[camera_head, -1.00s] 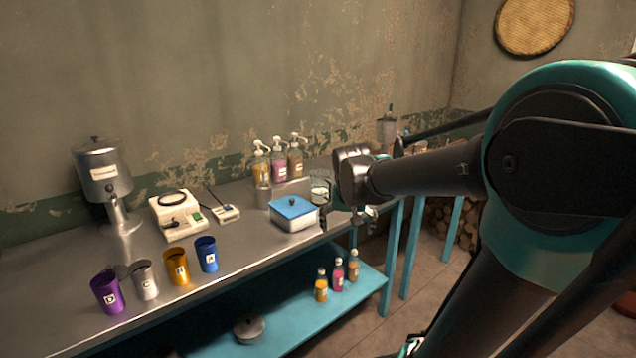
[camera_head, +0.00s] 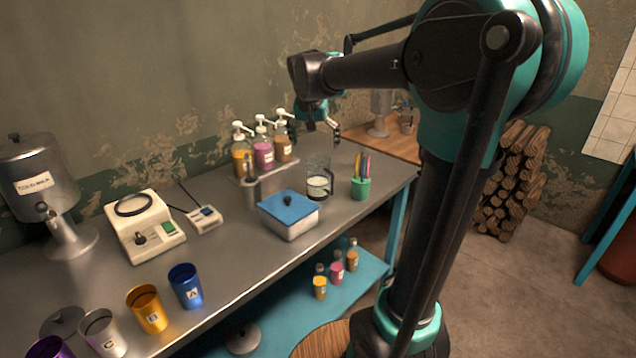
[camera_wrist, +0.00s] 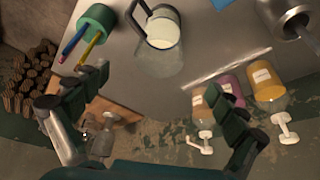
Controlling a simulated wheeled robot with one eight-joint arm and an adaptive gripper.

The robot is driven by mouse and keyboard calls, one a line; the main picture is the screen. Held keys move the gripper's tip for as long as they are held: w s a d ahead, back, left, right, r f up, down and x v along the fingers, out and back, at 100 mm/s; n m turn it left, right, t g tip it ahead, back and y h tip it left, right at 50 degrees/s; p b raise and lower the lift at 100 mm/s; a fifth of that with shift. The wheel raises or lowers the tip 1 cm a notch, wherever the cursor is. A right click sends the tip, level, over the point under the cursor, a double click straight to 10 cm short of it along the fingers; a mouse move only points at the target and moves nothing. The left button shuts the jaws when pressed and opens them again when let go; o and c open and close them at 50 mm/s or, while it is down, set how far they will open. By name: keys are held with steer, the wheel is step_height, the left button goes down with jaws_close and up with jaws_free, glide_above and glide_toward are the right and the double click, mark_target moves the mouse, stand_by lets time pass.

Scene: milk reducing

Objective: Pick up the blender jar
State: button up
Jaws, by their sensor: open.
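The blender jar (camera_head: 319,181) looks like a clear glass jar with a dark handle and some white content. It stands upright on the metal counter (camera_head: 225,235), between the blue-lidded box and the green pen cup. In the wrist view the jar (camera_wrist: 163,28) is at the top centre, seen from above. My gripper (camera_head: 316,138) is open and empty, above the jar and apart from it. Its two fingers also show in the wrist view (camera_wrist: 157,82), spread to the left and right, with the jar's clear wall showing between and beyond them.
The blue-lidded box (camera_head: 289,215) stands left of the jar, and the pen cup (camera_head: 360,188) close on its right. Several pump bottles (camera_head: 263,153) stand behind to the left. Coloured cups (camera_head: 186,287) and a white device (camera_head: 145,225) are further left. A wooden table (camera_head: 395,147) adjoins behind.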

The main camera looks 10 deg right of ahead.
mark_target(318, 169)
steer(key=x, duration=1.3)
steer(key=shift+w+f, duration=0.15)
steer(key=shift+f, duration=0.1)
steer(key=c, duration=1.6)
steer(key=shift+r, duration=0.2)
